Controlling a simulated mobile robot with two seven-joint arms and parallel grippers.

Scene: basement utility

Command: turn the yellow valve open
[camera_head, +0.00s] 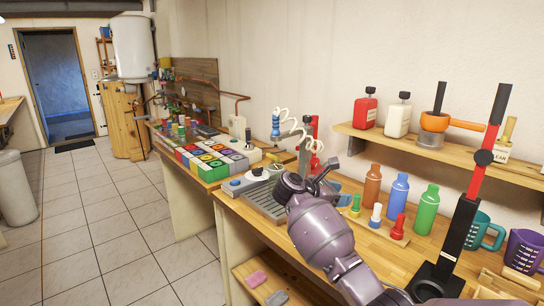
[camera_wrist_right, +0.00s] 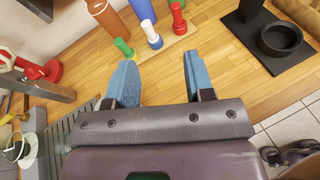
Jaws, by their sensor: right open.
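I cannot pick out the yellow valve for certain. A small yellow shape (camera_head: 165,62) shows near the pipes and white tank at the far end of the room, too small to tell what it is. My right gripper (camera_head: 337,192) is over the near workbench, partly hidden by its own wrist in the head view. In the right wrist view its two blue fingers (camera_wrist_right: 160,62) are spread apart with nothing between them. Bare wood lies below them. My left gripper is not in view.
The near workbench holds a peg rack (camera_head: 384,226), a green bottle (camera_head: 426,210) and a black-and-red lever press (camera_head: 475,190). A shelf (camera_head: 430,148) runs above. Coloured boxes (camera_head: 215,158) fill the farther bench. The tiled floor (camera_head: 110,220) at left is mostly clear; a grey bin (camera_head: 15,190) stands there.

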